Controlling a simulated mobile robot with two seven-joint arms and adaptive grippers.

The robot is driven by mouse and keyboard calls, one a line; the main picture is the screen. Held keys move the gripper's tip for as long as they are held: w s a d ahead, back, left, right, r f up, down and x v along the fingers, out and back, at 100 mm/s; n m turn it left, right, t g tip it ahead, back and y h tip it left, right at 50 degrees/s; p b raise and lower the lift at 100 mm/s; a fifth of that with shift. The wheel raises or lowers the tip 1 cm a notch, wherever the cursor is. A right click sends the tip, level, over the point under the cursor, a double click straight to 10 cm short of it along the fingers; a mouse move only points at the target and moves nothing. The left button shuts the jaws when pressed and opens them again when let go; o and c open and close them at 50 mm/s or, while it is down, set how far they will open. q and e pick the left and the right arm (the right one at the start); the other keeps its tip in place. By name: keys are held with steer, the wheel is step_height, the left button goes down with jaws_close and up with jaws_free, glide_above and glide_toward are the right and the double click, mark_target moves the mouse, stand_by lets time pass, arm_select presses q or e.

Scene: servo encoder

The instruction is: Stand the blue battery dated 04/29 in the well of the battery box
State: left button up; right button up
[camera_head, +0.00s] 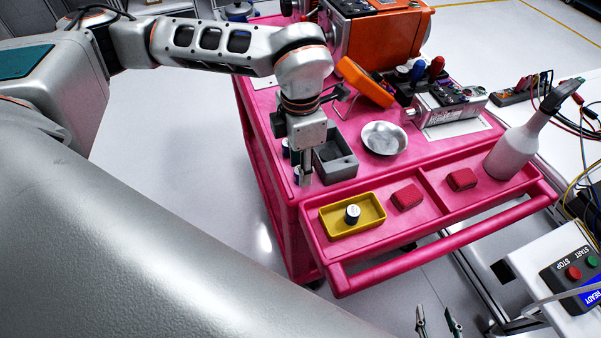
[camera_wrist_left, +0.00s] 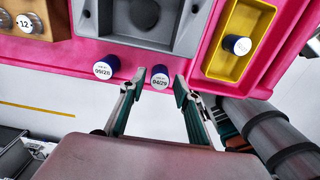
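The blue battery dated 04/29 (camera_wrist_left: 160,78) shows its white labelled end in the left wrist view. It stands near the edge of the pink cart, and it also shows beside my left gripper in the head view (camera_head: 297,176). My left gripper (camera_wrist_left: 160,80) is open, with a fingertip on either side of this battery and small gaps visible. In the head view my left gripper (camera_head: 305,180) points down at the cart. The grey battery box (camera_head: 340,171) stands beside it, partly hidden by the gripper; its well (camera_wrist_left: 144,14) looks empty. My right gripper (camera_head: 438,322) is open and empty at the bottom edge.
A battery dated 09/28 (camera_wrist_left: 104,69) stands close beside the 04/29 one. Another battery (camera_head: 352,213) stands in a yellow tray (camera_head: 376,224). A metal bowl (camera_head: 384,138), red blocks (camera_head: 407,197) and a spray bottle (camera_head: 512,152) are on the cart.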

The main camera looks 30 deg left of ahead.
arm_select(q)
steer(key=c, duration=0.8)
steer(key=shift+r, duration=0.1)
steer(key=shift+r+p, duration=1.95)
steer(key=shift+r, duration=1.5)
arm_select(e)
steer(key=r, duration=0.4)
steer(key=shift+w+r, duration=0.35)
